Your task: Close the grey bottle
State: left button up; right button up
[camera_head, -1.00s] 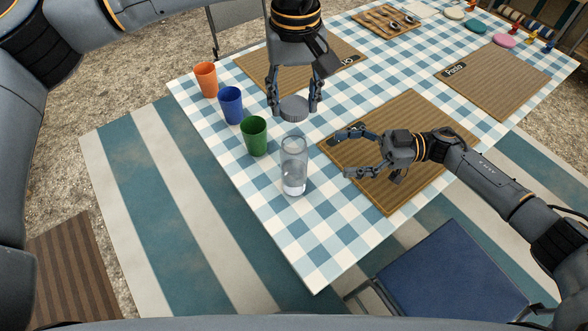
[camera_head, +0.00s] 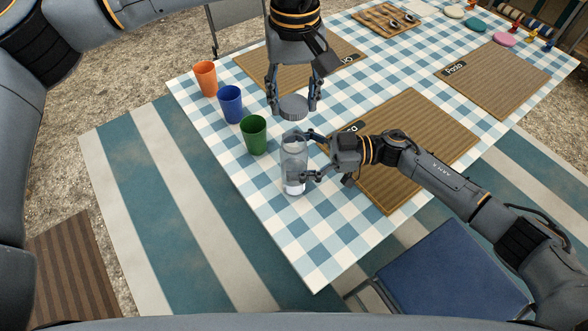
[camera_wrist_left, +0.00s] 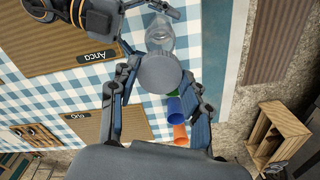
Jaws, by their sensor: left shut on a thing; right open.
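The clear grey bottle (camera_head: 294,168) stands upright on the checked tablecloth near the table's front left edge. My left gripper (camera_head: 294,108) is shut on the round grey cap (camera_head: 293,103) and holds it above and slightly behind the bottle's top, apart from it. In the left wrist view the cap (camera_wrist_left: 159,74) sits between the fingers, with the bottle (camera_wrist_left: 160,32) beyond it. My right gripper (camera_head: 304,155) is open at the bottle's right side, its fingers reaching around the bottle. Whether they touch it is hard to tell.
Green (camera_head: 253,135), blue (camera_head: 230,104) and orange (camera_head: 205,78) cups stand in a row left of the bottle. A brown placemat (camera_head: 420,130) lies under my right arm. A blue chair (camera_head: 452,272) stands at the table's front.

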aim_at(293, 120)
grip_shut()
pick_arm(q)
jog(key=f, duration=0.4)
jog(key=shift+s+f, duration=0.25)
jog(key=shift+f, duration=0.15)
jog(key=shift+f, duration=0.15)
jog(key=shift+f, duration=0.8)
jog(key=shift+f, duration=0.6)
dwell(0.3)
